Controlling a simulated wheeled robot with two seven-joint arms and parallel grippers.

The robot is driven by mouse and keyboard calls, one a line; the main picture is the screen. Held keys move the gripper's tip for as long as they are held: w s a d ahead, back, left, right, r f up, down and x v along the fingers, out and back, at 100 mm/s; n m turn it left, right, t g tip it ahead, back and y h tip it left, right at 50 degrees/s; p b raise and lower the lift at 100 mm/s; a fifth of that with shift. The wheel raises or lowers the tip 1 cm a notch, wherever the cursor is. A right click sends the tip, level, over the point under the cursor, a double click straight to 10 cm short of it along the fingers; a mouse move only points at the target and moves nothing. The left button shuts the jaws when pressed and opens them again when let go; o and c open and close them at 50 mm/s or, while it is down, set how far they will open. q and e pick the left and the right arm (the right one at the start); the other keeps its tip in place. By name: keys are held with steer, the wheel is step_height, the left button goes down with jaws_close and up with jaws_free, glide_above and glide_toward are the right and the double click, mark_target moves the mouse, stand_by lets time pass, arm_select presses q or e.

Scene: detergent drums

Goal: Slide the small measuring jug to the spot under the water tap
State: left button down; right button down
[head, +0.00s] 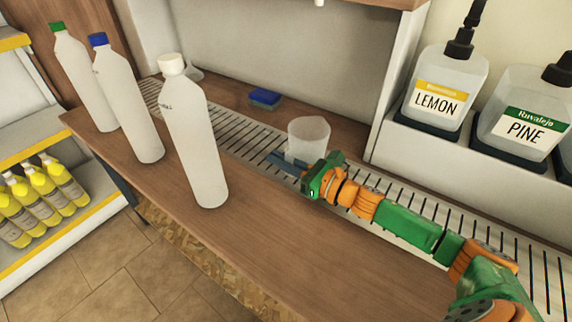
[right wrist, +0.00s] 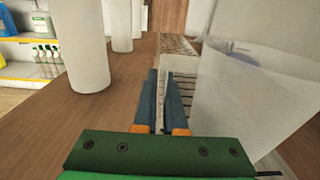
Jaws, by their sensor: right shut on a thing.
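The small measuring jug (head: 309,132) is a translucent cup standing upright on the slatted drain strip (head: 239,137). In the right wrist view the jug (right wrist: 245,95) fills the right side, close beside my fingers. My right gripper (head: 284,162) is low at the near side of the jug, its blue fingers close together. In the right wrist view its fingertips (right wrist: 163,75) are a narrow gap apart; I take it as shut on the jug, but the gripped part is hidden. A small white tip (head: 319,2) at the top edge may be the tap. My left gripper is out of view.
White bottles with green (head: 84,82), blue (head: 128,100) and white caps (head: 194,135) stand left on the wooden counter. A blue sponge (head: 265,98) lies behind the strip. LEMON (head: 440,92) and PINE (head: 525,115) drums stand right. The front counter (head: 300,245) is clear.

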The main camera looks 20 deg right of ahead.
stand_by(0.4)
steer(key=c, duration=0.9)
jaws_free()
steer(key=shift+s+f, duration=0.1)
steer(key=shift+v, duration=3.55)
steer(key=shift+d, duration=0.1)
